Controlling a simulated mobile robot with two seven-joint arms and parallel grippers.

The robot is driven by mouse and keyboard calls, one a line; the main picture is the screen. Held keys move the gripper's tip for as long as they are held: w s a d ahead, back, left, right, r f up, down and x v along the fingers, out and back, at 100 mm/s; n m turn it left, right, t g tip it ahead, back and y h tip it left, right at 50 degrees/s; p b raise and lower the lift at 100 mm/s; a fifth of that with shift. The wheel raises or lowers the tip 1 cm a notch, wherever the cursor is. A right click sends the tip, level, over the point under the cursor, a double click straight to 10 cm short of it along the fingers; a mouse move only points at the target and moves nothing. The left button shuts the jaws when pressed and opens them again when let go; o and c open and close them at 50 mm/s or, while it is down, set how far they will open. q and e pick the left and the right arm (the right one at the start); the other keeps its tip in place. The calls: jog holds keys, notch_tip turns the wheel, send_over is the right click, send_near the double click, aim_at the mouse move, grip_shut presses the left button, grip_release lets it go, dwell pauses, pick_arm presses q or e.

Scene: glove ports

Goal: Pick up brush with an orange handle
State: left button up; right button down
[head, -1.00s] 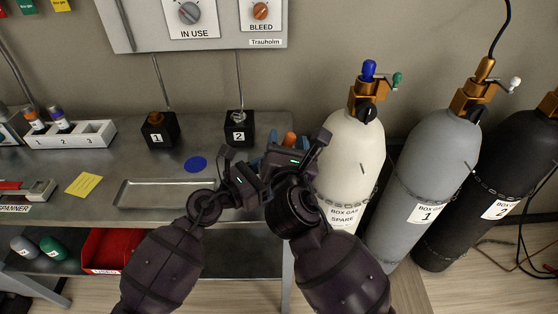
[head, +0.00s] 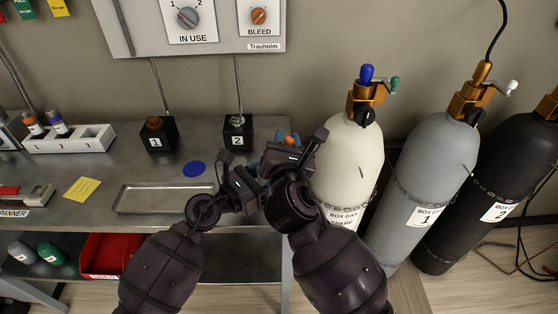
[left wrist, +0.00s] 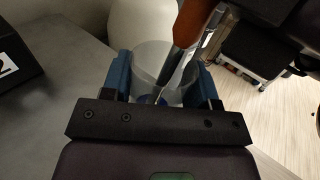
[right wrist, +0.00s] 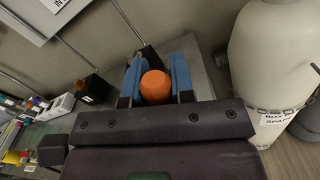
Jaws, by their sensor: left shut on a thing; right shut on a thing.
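The orange-handled brush (right wrist: 155,86) is between the blue fingers of my right gripper (right wrist: 155,80), its rounded orange end facing the right wrist camera. In the left wrist view, the orange handle (left wrist: 194,20) slants up from a clear cup (left wrist: 152,62), with the brush's grey lower part inside the cup. My left gripper (left wrist: 160,82) is shut on this cup, one blue finger on each side. In the head view, my right gripper (head: 284,150) and left gripper (head: 250,185) are close together at the bench's right end. They hide most of the brush and cup there.
White (head: 348,160), grey (head: 436,165) and black (head: 505,165) gas cylinders stand close on the right. Black blocks (head: 237,134), a blue disc (head: 194,169) and a metal tray (head: 150,199) are on the bench (head: 95,165). A panel hangs above.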

notch_tip(320, 180, up, 10)
dwell(0.6)
pick_arm(q)
jog(key=o, duration=1)
